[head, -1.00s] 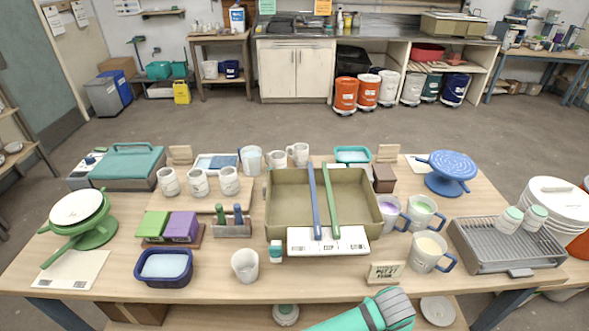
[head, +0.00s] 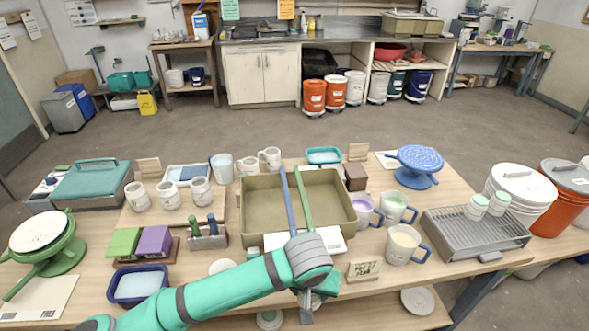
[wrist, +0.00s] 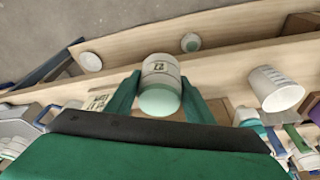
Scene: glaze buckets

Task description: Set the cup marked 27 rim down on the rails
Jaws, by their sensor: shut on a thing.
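My gripper (wrist: 162,88) is shut on a small white cup (wrist: 160,68) with a mint end and a tan label band, whose mark I cannot read surely. Its mint end faces the wrist camera. In the head view my gripper (head: 308,298) is at the table's front edge, and my arm hides the cup. A blue rail (head: 288,200) and a green rail (head: 303,200) lie side by side across the olive basin (head: 250,205), apart from my gripper. A white label plate (head: 333,243) at the basin's front is partly covered by my arm.
Mugs (head: 405,245) and a small sign (head: 364,270) stand right of the basin. A white cup (wrist: 275,90) stands close by. A plate (head: 418,300) lies on the lower shelf.

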